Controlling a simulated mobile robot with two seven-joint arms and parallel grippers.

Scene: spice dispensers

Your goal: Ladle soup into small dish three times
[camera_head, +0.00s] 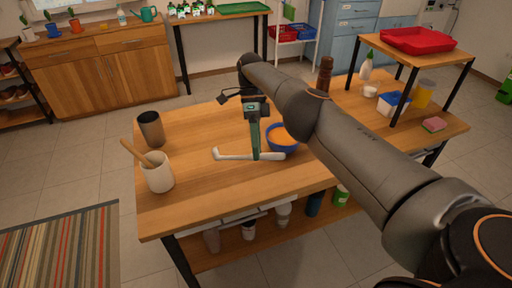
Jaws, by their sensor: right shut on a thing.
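A blue bowl (291,147) with orange soup (281,136) stands on the wooden table. My right gripper (256,156) points down at the bowl's left side. It is shut on a pale, long-handled utensil, seemingly the ladle (232,155), which lies nearly level across the front of the bowl. Its scoop end is hard to make out. A small white round dish (370,91) stands at the table's back right; whether it is the task's small dish I cannot tell. My left gripper is not in view.
A white crock (158,178) with a wooden utensil and a dark cup (151,129) stand at the table's left. A brown bottle (324,75) stands behind my arm. A raised shelf with a red tray (418,40) is at right.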

